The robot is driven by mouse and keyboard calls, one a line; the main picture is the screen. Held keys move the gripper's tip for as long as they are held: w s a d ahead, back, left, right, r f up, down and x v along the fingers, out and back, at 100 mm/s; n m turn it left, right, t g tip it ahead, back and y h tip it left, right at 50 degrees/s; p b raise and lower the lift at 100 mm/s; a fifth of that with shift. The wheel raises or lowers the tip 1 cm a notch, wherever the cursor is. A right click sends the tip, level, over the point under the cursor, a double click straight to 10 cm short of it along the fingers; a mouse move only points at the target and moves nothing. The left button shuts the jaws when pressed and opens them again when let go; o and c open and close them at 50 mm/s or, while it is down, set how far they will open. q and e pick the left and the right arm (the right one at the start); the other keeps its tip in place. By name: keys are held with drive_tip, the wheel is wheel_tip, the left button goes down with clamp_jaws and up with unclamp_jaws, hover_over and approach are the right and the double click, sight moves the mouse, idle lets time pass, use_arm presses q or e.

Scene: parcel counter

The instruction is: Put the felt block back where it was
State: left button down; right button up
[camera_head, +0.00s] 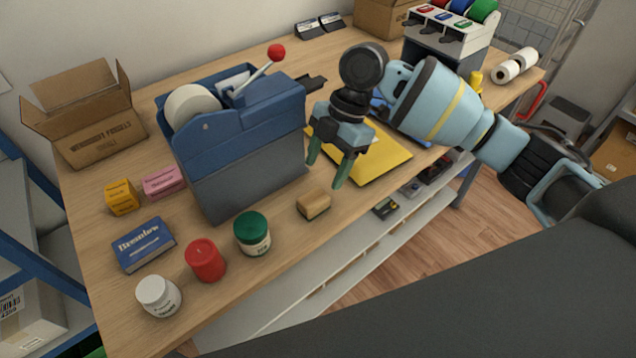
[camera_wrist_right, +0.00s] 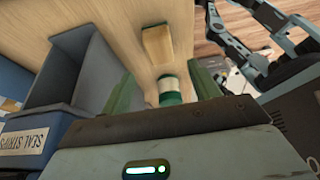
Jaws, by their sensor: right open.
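The felt block (camera_head: 314,205), a small tan block with a darker front face, lies on the wooden counter (camera_head: 285,235) near its front edge, right of the green-lidded jar (camera_head: 252,234). My right gripper (camera_head: 328,170) is open and empty, with its green fingers pointing down, above and slightly behind the block. In the right wrist view the felt block (camera_wrist_right: 157,43) lies beyond the fingertips of my right gripper (camera_wrist_right: 165,90), apart from them. The green-lidded jar shows between the fingers. My left gripper is not in view.
A blue-grey dispenser (camera_head: 240,140) with a red-knobbed lever stands left of my right gripper. A yellow padded envelope (camera_head: 385,160) lies behind it.

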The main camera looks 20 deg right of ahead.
drive_tip(key=shift+v, duration=1.9)
